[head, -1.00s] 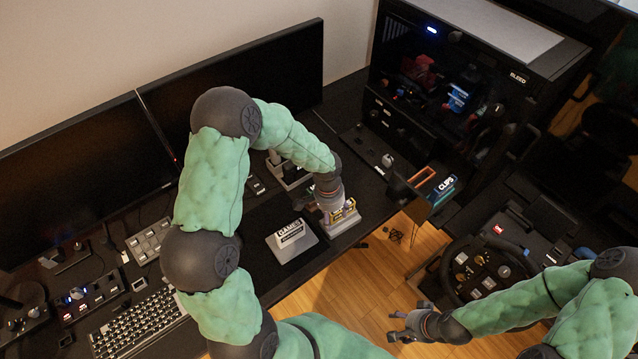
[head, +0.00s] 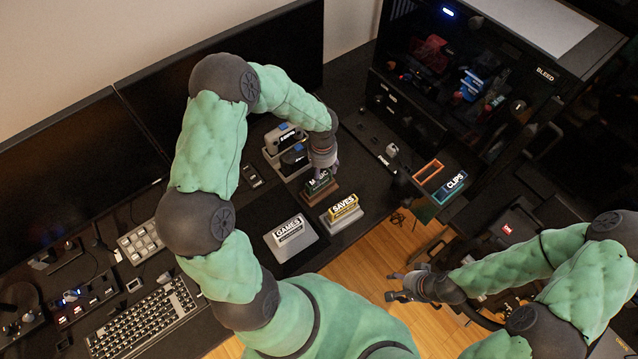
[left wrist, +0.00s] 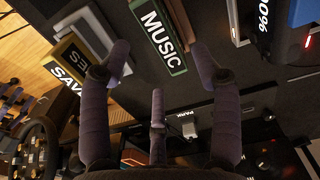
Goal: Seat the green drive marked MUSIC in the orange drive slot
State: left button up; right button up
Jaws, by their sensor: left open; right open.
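The green drive marked MUSIC (head: 318,181) sits upright in a brown holder on the desk, and it also shows in the left wrist view (left wrist: 158,38). My left gripper (head: 322,168) is open right above it; in the left wrist view its fingers (left wrist: 160,75) are spread with the drive between and beyond them. I cannot tell whether they touch it. The orange drive slot (head: 428,172) is an empty-looking orange frame at the desk's right end, beside the blue CLIPS drive (head: 454,184). My right gripper (head: 405,288) is open and empty over the floor at right.
The yellow SAVES drive (head: 344,207) stands in a holder just in front of MUSIC. The grey GAMES drive (head: 290,231) is to the left. A black PC case (head: 440,75) stands behind the slot. Desk between MUSIC and the slot looks mostly clear.

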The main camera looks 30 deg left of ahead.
pick_arm(q)
jog(key=shift+s+a+f+b, duration=0.15)
jog(key=shift+f+b, duration=0.15)
jog(key=shift+f, duration=1.1)
jog(key=shift+s+f+b, duration=0.1)
jog(key=shift+f+b, duration=0.15)
jog(key=shift+f, duration=1.1)
jog(key=shift+r, duration=0.1)
jog(key=shift+c, duration=0.2)
grip_shut()
